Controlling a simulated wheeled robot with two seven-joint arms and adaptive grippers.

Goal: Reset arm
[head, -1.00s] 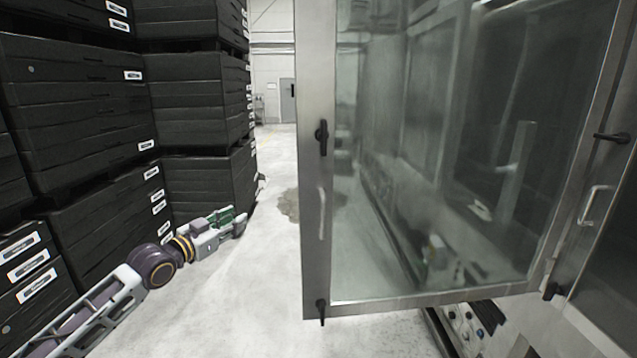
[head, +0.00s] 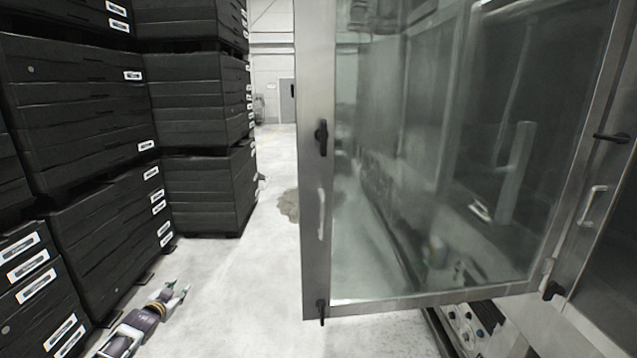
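My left gripper (head: 179,291) is low at the lower left of the head view, above the pale floor and in front of the black crate stacks. Its two fingertips show apart with nothing between them. Only the end of the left arm shows, at the bottom edge. My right gripper and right arm are not in view.
Tall stacks of black crates (head: 100,217) fill the left. A metal-framed glass door (head: 316,220) of the washer stands swung open at centre right. Pale floor (head: 235,290) lies clear between them, with a dark stain (head: 288,206) farther back.

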